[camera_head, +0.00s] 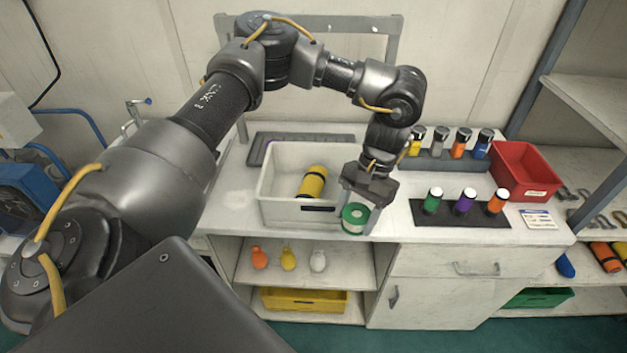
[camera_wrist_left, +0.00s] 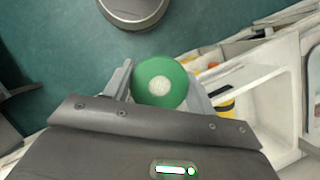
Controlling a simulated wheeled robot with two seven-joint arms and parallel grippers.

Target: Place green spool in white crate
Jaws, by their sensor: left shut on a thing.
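The green spool (camera_head: 355,217), with a pale band around its side, is between the fingers of my left gripper (camera_head: 357,212). The gripper is shut on it and points down at the counter's front edge. In the left wrist view the spool's round green end with a white centre (camera_wrist_left: 160,83) shows between the two fingers. The white crate (camera_head: 290,208) stands on the counter just left of the gripper, with a yellow cylinder (camera_head: 312,182) with black bands inside. I cannot tell whether the spool touches the counter. My right gripper is not in view.
A dark rack (camera_head: 459,220) with green, purple and orange bottles is right of the gripper. Behind it stand another bottle rack (camera_head: 440,160) and a red bin (camera_head: 525,172). Orange, yellow and white items (camera_head: 288,260) sit on the shelf below. The crate's top is open.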

